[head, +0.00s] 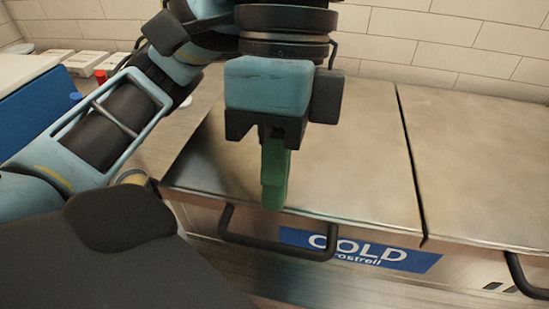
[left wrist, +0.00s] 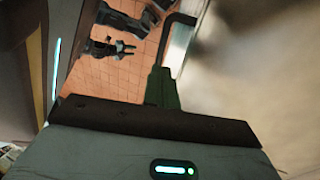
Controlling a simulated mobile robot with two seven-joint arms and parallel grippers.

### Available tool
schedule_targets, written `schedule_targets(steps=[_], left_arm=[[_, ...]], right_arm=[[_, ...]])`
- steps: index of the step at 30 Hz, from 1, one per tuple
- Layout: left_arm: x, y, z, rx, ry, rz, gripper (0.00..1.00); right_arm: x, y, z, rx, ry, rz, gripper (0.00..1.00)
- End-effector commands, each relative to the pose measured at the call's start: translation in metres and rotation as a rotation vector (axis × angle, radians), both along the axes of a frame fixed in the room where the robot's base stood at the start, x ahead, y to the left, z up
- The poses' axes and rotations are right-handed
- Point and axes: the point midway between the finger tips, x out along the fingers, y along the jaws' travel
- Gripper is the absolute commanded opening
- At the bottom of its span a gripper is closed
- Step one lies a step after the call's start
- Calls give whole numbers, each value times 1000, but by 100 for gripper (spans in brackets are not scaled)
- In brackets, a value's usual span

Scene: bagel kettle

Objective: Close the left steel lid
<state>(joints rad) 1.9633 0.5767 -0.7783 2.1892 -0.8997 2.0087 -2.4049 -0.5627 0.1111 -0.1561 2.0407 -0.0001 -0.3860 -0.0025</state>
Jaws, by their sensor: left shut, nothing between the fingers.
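The left steel lid (head: 350,150) lies flat on the cold unit, level with the right steel lid (head: 490,160) across a narrow dark gap. A black bar handle (head: 278,248) sits at its front edge. My left gripper (head: 273,195) points down over the front part of the left lid, just behind the handle. Its green fingers are shut and empty; I cannot tell if they touch the lid. In the left wrist view the fingers (left wrist: 162,88) are together, with the handle (left wrist: 168,42) beyond them and the lid (left wrist: 265,70) at right.
A blue COLD label (head: 360,250) is on the unit's front. Another black handle (head: 524,275) is at the right edge. A blue-sided box (head: 40,115) stands at left, with small white boxes (head: 88,62) and a red item behind. A white tiled wall (head: 440,40) closes the back.

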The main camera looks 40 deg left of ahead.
Motion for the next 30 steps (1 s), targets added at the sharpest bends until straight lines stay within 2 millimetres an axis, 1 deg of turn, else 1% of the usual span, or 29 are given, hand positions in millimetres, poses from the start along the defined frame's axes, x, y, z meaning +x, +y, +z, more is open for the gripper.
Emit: schedule_targets(steps=[1,6,9,13,18,30], left_arm=[[3,2,11,1,-3,8,0],[9,5,43,-1,-5,7,0],[13,6,60,0,-3,8,0],[16,8,76,0,-2,6,0],[18,9,86,-2,-1,5,0],[18,9,87,-1,1,4,0]], right_arm=[[-1,1,0,2,2,-3,36],[-1,2,4,4,1,-7,36],[-5,1,7,2,8,-4,36],[-7,1,10,2,8,-4,36],[-4,1,13,2,0,-5,36],[-2,1,13,1,-4,-3,36]])
